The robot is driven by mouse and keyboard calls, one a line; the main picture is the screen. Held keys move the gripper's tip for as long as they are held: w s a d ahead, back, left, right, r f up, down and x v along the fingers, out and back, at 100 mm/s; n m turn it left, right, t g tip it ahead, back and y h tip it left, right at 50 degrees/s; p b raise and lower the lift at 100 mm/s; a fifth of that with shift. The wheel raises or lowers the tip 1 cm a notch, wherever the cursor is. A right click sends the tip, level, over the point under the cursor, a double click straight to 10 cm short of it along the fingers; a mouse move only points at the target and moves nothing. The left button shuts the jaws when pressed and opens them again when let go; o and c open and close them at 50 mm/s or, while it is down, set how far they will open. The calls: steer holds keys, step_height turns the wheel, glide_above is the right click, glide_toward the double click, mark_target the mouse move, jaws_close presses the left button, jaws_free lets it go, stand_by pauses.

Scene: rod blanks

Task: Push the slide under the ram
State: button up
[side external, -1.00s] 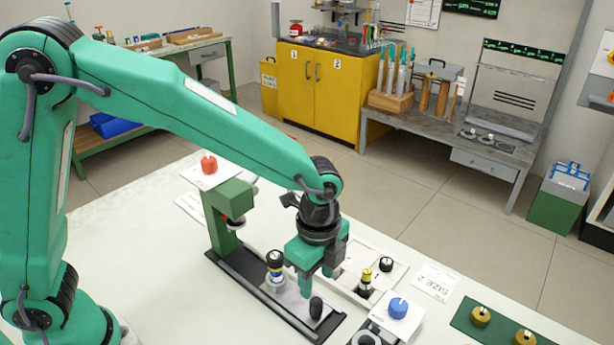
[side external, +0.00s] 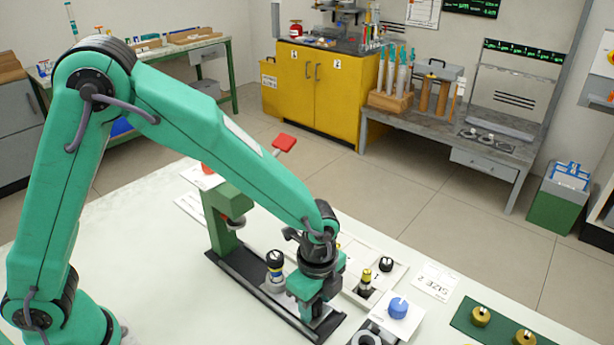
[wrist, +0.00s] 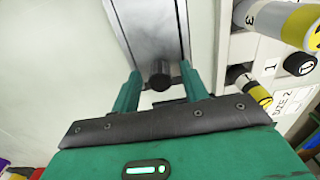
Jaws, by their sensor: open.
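The grey slide (side external: 328,316) sits in a black rail on the table, in front of the green press with its ram (side external: 235,221). A banded blank with a black top (side external: 275,262) stands upright on the slide, outside the press. My gripper (side external: 310,308) is low over the slide's near end and hides the knob in the side view. In the wrist view, the slide (wrist: 150,30) runs up the picture, and its dark knob (wrist: 160,76) lies between my open fingers (wrist: 160,72). I cannot tell whether either finger touches it.
A white numbered tray (side external: 350,292) with a yellow-banded blank (side external: 366,280) lies close to the right of my gripper. A blue knob (side external: 398,308) and a green mat with brass pieces (side external: 500,325) are farther right. The press has a red lever (side external: 284,143).

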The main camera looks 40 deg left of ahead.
jaws_close()
steer(key=shift+a, duration=3.85)
jaws_free()
step_height(320, 180, up, 8)
steer(key=shift+f, duration=0.1)
